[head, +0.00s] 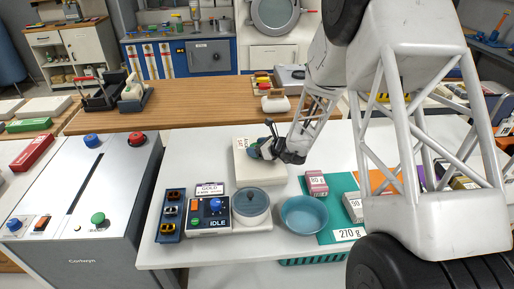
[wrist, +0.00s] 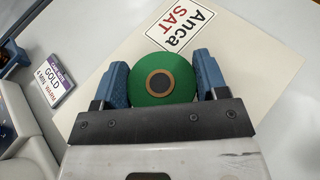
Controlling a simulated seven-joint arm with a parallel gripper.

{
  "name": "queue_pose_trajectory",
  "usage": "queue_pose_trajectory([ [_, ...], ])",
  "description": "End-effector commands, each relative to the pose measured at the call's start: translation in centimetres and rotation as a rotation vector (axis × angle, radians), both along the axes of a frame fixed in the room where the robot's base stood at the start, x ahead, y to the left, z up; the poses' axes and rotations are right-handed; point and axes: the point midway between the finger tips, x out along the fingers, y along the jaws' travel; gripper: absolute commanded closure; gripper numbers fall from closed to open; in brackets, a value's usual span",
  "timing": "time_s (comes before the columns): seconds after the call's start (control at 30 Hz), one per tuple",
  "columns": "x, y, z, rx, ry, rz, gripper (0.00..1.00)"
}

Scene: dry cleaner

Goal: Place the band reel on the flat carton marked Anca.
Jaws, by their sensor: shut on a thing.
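The band reel, a green disc with a brown ring and dark centre, shows in the wrist view (wrist: 160,84). My gripper (wrist: 160,82) is shut on it, with a blue finger at each side. The flat carton, cream coloured, lies under the reel in the wrist view (wrist: 262,88), and its label reads "Anca SAT". In the head view the carton (head: 258,175) lies on the white counter, with my gripper (head: 262,150) over its far part. The reel is mostly hidden there. I cannot tell whether the reel touches the carton.
A pink box (head: 316,183) stands to the right on a green mat (head: 330,228). A wooden counter (head: 200,117) runs behind.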

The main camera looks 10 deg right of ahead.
Motion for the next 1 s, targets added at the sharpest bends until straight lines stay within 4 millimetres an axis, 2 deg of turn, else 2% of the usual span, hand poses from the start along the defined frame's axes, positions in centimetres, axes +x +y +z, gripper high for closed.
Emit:
queue_pose_trajectory([
  [0.27,-0.01,0.0,-0.3,0.0,0.0,0.0,0.58],
  [0.3,-0.01,0.0,-0.28,0.0,0.0,0.0,0.29],
  [0.43,-0.01,0.0,-0.27,0.0,0.0,0.0,0.09],
  [0.87,0.01,0.0,0.1,-0.001,-0.001,0.0,0.08],
  [1.0,-0.46,-0.59,0.35,0.0,0.0,-0.001,0.08],
])
